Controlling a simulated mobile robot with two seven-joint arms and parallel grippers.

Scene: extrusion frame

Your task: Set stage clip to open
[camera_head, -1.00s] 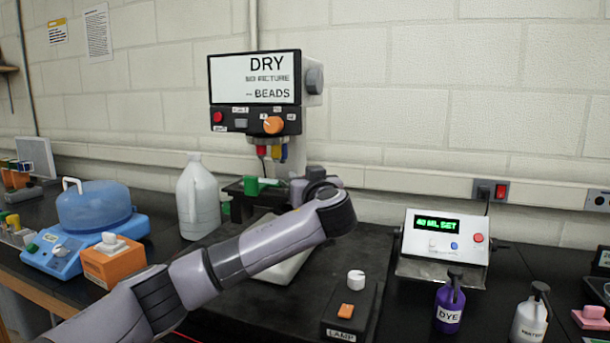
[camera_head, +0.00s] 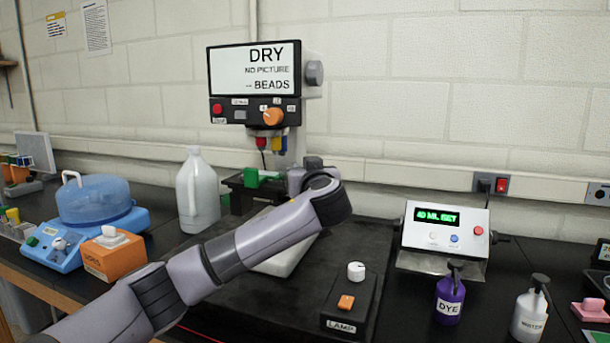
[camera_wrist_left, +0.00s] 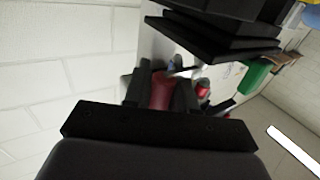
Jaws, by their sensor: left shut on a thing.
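The microscope-like device has a screen (camera_head: 255,70) reading "DRY NO PICTURE -- BEADS" and a dark stage (camera_head: 236,184) low on its column. A green block (camera_head: 251,177) sits at the stage; a green part also shows in the left wrist view (camera_wrist_left: 254,76). My left arm reaches to the right side of the stage, its wrist hiding part of it. In the left wrist view, my left gripper (camera_wrist_left: 161,88) is shut on a dark red piece (camera_wrist_left: 160,95). I cannot tell for sure whether this is the stage clip, or its position. My right gripper is not in view.
A white jug (camera_head: 198,195) stands left of the stage. A lamp box (camera_head: 350,302) with a knob stands in front. A "40 ML SET" unit (camera_head: 443,240), a dye bottle (camera_head: 449,295) and a water bottle (camera_head: 529,312) are at right. A blue-domed device (camera_head: 95,205) is at left.

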